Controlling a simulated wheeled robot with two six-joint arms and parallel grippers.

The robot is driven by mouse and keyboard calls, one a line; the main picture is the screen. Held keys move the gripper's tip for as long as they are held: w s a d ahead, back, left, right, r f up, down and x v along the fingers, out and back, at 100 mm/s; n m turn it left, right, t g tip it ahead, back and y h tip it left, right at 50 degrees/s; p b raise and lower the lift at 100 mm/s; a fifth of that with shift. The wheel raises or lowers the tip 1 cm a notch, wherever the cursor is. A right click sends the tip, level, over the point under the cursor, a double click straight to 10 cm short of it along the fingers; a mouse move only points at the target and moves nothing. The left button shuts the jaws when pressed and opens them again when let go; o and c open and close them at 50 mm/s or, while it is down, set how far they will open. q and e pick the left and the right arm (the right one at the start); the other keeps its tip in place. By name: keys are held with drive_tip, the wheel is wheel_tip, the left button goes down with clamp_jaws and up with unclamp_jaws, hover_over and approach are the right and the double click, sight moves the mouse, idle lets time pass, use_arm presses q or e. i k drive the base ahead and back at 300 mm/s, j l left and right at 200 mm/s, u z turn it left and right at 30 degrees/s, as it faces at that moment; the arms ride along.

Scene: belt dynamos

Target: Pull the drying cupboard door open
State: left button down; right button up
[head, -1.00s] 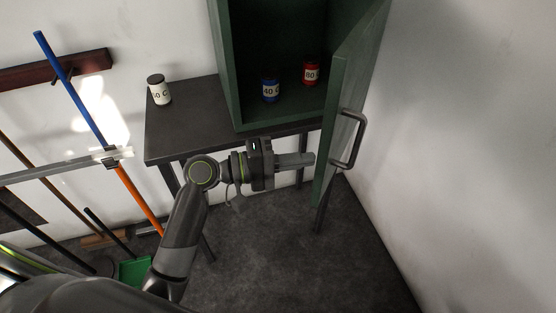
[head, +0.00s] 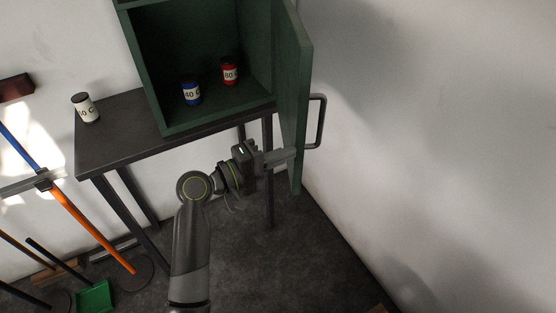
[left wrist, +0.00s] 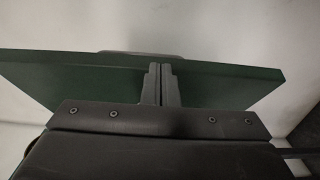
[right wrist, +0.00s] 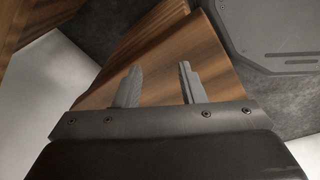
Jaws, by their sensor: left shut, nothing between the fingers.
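The green drying cupboard (head: 155,62) stands on a dark table with its front open. Its door (head: 291,85) is swung wide on the right side, with a grey bar handle (head: 321,122) on its outer face, near the white wall. My left gripper (head: 291,155) is shut and empty, its fingertips at the inner face of the door near its lower part. In the left wrist view the shut fingers (left wrist: 161,68) reach the green door panel (left wrist: 215,82), and I cannot tell if they touch. My right gripper (right wrist: 158,82) shows only in the right wrist view, open and empty.
A blue jar (head: 191,93) and a red jar (head: 229,71) stand inside the cupboard. A white jar (head: 86,108) stands on the dark table (head: 112,143). Brooms and a green dustpan (head: 95,297) are at the left. A brown wooden surface (right wrist: 155,55) lies beyond my right gripper.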

sight(294, 51)
drive_tip(key=j, duration=0.2)
drive_tip(key=j+z, duration=0.3)
drive_tip(key=z, duration=0.15)
drive_tip(key=j+z, duration=0.65)
drive_tip(key=z, duration=0.25)
